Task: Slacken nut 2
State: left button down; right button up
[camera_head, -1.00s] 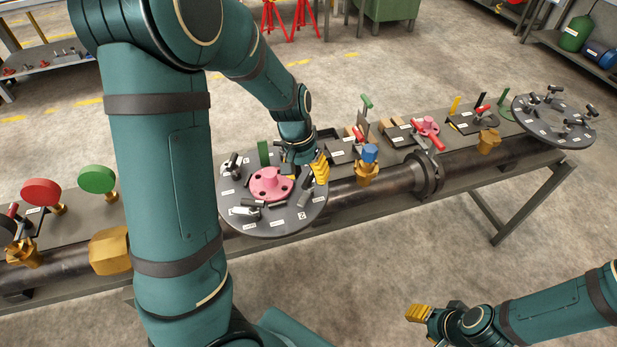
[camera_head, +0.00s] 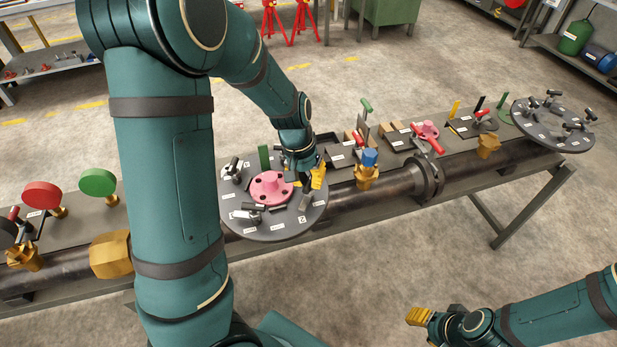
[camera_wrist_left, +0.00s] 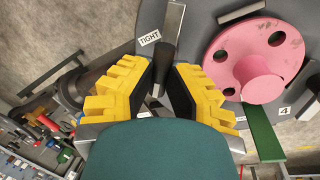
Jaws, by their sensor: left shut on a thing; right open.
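The round dark plate (camera_head: 277,226) carries a pink flanged spool (camera_head: 271,187) at its centre. Several nuts with dark bar handles and white labels surround the spool. A label that looks like 2 (camera_head: 302,219) lies near the plate's front right edge, beside a dark handle (camera_head: 305,202). My left gripper (camera_head: 316,177) is at the plate's right rim. The held nut's number is not legible. My right gripper (camera_head: 418,316) is open, over the floor.
A pipe (camera_head: 345,198) runs along the bench beneath the plate. A blue-topped brass valve (camera_head: 368,172) stands close to the right of my left gripper. A green upright piece (camera_head: 264,157) stands behind the spool.

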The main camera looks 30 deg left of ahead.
pick_arm(q)
jog(key=shift+s+n+p, duration=0.15)
jog(key=shift+n+p, duration=0.45)
jog(key=shift+n, duration=0.3)
jog(key=shift+n+t, duration=0.3)
jog(key=shift+n, duration=0.1)
jog(key=shift+f, duration=0.1)
jog(key=c, duration=0.9)
grip_release()
jog(key=w+v, duration=0.1)
jog(key=v, duration=1.1)
jog(key=shift+s, duration=0.45)
jog(key=shift+d, duration=0.1)
